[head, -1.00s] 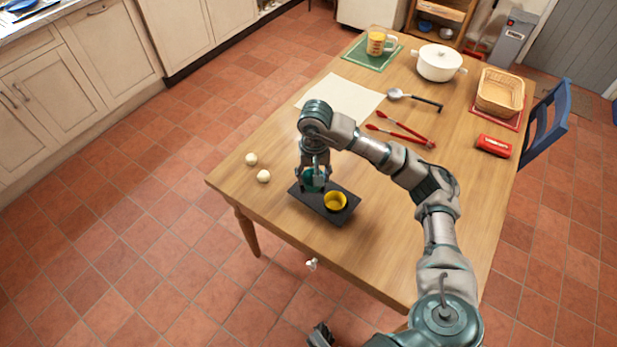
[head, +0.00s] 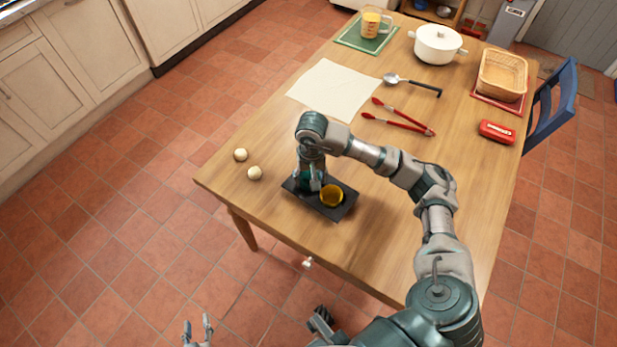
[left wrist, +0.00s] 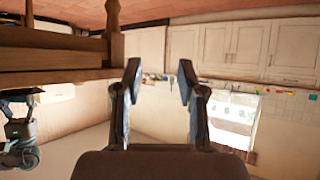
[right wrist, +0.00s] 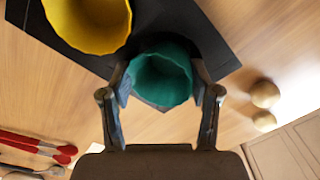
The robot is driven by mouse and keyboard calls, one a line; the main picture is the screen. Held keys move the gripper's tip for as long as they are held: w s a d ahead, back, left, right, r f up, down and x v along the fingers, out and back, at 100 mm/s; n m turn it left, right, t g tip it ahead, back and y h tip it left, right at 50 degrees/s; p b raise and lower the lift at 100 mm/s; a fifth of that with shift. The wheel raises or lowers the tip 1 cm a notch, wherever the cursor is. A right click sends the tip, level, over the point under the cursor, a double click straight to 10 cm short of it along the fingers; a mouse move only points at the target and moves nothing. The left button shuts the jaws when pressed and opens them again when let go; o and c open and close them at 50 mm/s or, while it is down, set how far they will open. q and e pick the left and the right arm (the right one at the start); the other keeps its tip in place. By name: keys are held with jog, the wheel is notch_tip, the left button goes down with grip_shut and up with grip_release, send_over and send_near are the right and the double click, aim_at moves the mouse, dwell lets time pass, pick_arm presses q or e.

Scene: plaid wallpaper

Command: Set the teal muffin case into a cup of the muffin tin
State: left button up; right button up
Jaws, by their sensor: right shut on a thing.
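The dark muffin tin (head: 337,212) lies near the table's left front edge, with a yellow muffin case (head: 331,195) in it. My right gripper (head: 311,186) is low over the tin's left end and hides much of that end. In the right wrist view its fingers (right wrist: 161,80) are shut on the teal muffin case (right wrist: 160,76), beside the yellow case (right wrist: 88,22) and over the dark tin (right wrist: 190,25). I cannot tell whether the teal case touches the cup. My left gripper (head: 197,327) is open and empty, away from the table; its fingers (left wrist: 159,72) are apart.
Two pale balls (head: 254,173) lie left of the tin. Behind it are a cream sheet (head: 335,90), red tongs (head: 398,124) and a ladle (head: 412,84). A white pot (head: 437,44), basket (head: 502,75) and red object (head: 496,131) are further away.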

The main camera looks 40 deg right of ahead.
jog(key=shift+s+d+f, duration=0.1)
jog(key=shift+d+f, duration=0.05)
jog(key=shift+f, duration=0.1)
jog(key=shift+a, duration=1.4)
jog(key=shift+d+f+b, duration=0.2)
jog(key=shift+d+b, duration=0.1)
jog(key=shift+d, duration=0.05)
jog(key=o, duration=0.9)
jog(key=shift+d+f, duration=0.1)
jog(key=shift+d, duration=0.15)
jog(key=shift+o, duration=1.3)
jog(key=shift+d+f, duration=0.1)
jog(key=shift+d, duration=0.25)
jog(key=shift+a+r, duration=0.2)
jog(key=shift+a, duration=0.05)
jog(key=shift+a+r, duration=0.15)
jog(key=shift+a, duration=0.15)
jog(key=shift+w+d+r+p, duration=0.15)
jog(key=shift+w+r+p, duration=0.05)
jog(key=shift+r+p, duration=0.3)
pick_arm(q)
jog(key=s+a+f+g+y+p, duration=0.1)
jog(key=s+a+f+g+p, duration=0.1)
jog(key=s+a+f+g, duration=0.2)
jog(key=shift+s+f+g, duration=0.15)
jog(key=shift+s+g, duration=0.55)
jog(key=shift+s, duration=1)
pick_arm(e)
notch_tip(320, 180, up, 12)
jog(key=shift+f, duration=0.15)
